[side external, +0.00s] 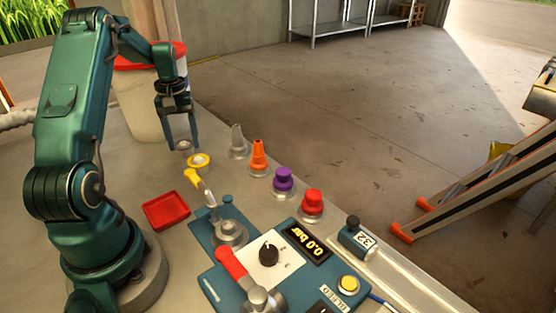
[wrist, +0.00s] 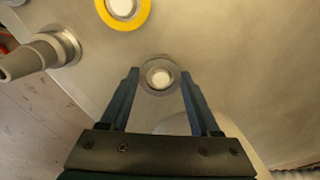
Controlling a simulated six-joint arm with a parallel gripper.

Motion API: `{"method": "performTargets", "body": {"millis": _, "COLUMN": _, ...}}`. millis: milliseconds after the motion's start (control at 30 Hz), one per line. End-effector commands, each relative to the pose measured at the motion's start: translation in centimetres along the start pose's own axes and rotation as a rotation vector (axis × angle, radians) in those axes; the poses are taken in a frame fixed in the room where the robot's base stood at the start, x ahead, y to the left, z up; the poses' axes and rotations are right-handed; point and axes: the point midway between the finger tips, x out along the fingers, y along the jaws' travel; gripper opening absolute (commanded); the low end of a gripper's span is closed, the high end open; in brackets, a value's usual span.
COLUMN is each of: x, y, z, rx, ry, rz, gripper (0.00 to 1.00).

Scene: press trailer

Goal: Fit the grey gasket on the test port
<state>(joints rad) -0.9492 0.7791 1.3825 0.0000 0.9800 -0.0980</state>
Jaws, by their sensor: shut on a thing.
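The grey gasket (side external: 184,146) is a small ring between the fingertips of my gripper (side external: 181,148), near the back of the bench. In the wrist view the grey gasket (wrist: 147,76) sits between the tips of my gripper (wrist: 160,77), with a pale round centre showing through it. My gripper points down and is shut on the gasket; I cannot tell whether the gasket is clear of the surface below. A round metal fitting (side external: 229,235) on the blue panel looks like the test port; it stands well in front of my gripper, upright, with no gasket visible on it.
A yellow ring (side external: 199,160) lies close beside the gasket, also in the wrist view (wrist: 145,18). Grey, orange (side external: 258,156), purple (side external: 283,182) and red (side external: 312,204) nozzles line the right edge. A yellow-handled part (side external: 194,179), red tray (side external: 166,210) and red lever (side external: 232,263) stand nearer.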

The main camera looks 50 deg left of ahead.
Motion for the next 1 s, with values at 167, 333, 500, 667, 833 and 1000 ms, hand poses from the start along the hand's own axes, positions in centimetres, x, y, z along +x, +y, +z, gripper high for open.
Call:
{"method": "performTargets", "body": {"millis": 167, "x": -0.1, "y": 0.0, "z": 0.0, "rx": 0.0, "ry": 0.0, "rz": 0.0, "gripper": 0.41}}
{"method": "performTargets", "body": {"millis": 333, "x": -0.5, "y": 0.0, "z": -0.1, "rx": 0.0, "ry": 0.002, "rz": 0.0, "gripper": 0.41}}
{"method": "performTargets", "body": {"millis": 500, "x": -1.0, "y": 0.0, "z": 0.0, "rx": 0.0, "ry": 0.001, "rz": 0.0, "gripper": 0.41}}
{"method": "performTargets", "body": {"millis": 667, "x": -1.4, "y": 0.0, "z": -0.1, "rx": 0.0, "ry": 0.002, "rz": 0.0, "gripper": 0.41}}
{"method": "performTargets", "body": {"millis": 833, "x": -1.9, "y": 0.0, "z": 0.0, "rx": 0.0, "ry": 0.001, "rz": 0.0, "gripper": 0.41}}
{"method": "performTargets", "body": {"millis": 1000, "x": -2.4, "y": 0.0, "z": 0.0, "rx": 0.0, "ry": 0.001, "rz": 0.0, "gripper": 0.41}}
